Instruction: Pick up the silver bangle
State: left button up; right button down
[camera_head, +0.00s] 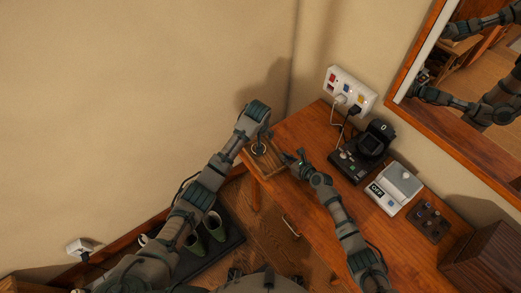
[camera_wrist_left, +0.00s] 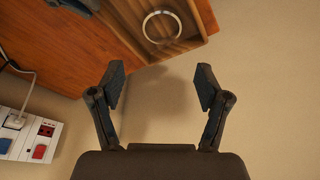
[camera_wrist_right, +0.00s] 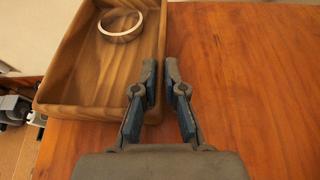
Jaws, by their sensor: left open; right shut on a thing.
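The silver bangle (camera_wrist_right: 120,37) lies inside a small wooden tray (camera_wrist_right: 85,108) on the dressing table. It also shows as a ring in the left wrist view (camera_wrist_left: 161,43) and small in the head view (camera_head: 258,150). My right gripper (camera_wrist_right: 160,68) is shut on the tray's side wall, with one finger inside and one outside; the bangle is apart from it. In the head view, my right gripper (camera_head: 291,158) is at the tray's right side. My left gripper (camera_wrist_left: 160,82) is open and empty near the tray, apart from the bangle.
The wooden table (camera_head: 310,130) also holds a black watch stand (camera_head: 374,138), a white box (camera_head: 394,188) and a dark tray (camera_head: 428,222). A socket strip (camera_head: 350,90) with cables is on the wall behind. Shoes (camera_head: 213,225) stand on the floor at left.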

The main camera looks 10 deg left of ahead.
pick_arm(q)
jog(key=shift+n, duration=0.4)
jog(key=x, duration=0.6)
jog(key=shift+s+a+f, duration=0.1)
jog(key=shift+s+a, duration=0.05)
jog(key=shift+x, duration=2.9)
jog(key=shift+s, duration=0.1)
jog(key=c, duration=0.7)
